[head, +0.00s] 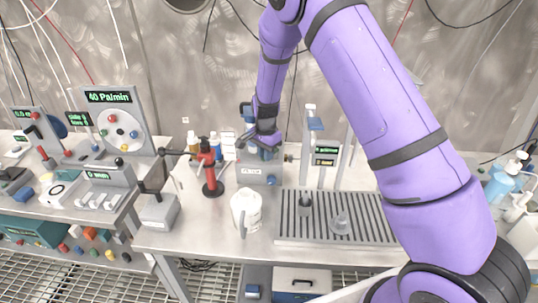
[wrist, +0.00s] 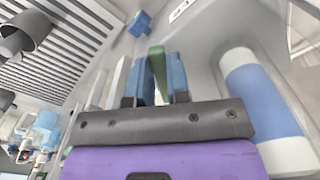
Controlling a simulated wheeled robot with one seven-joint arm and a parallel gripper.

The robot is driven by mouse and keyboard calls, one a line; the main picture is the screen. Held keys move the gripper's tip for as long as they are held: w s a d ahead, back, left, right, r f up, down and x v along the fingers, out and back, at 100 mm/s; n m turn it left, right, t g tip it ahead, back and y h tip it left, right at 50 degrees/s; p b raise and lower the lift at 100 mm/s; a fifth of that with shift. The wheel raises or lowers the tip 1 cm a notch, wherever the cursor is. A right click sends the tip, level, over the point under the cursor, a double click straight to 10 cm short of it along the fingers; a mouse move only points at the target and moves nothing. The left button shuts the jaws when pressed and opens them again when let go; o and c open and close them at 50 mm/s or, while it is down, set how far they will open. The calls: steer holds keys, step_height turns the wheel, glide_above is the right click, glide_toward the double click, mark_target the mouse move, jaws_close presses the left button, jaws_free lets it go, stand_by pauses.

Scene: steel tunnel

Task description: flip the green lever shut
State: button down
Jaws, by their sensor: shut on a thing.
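The green lever (wrist: 157,66) stands up between the two blue fingers of my gripper (wrist: 161,82) in the wrist view. The fingers are shut on it, one on each side, and only its upper part shows. In the head view my gripper (head: 266,152) is low behind a grey labelled box (head: 250,173) on the steel table. The green lever cannot be made out in the head view; my gripper and the box hide it.
A white jug (head: 245,211) and a red stand (head: 211,180) are left of and in front of my gripper. A grey slatted tray (head: 290,243) lies to the right. In the wrist view a blue and white cylinder (wrist: 262,95) is close on the right.

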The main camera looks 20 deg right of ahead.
steer(key=shift+w, duration=0.1)
steer(key=c, duration=1.1)
jaws_free()
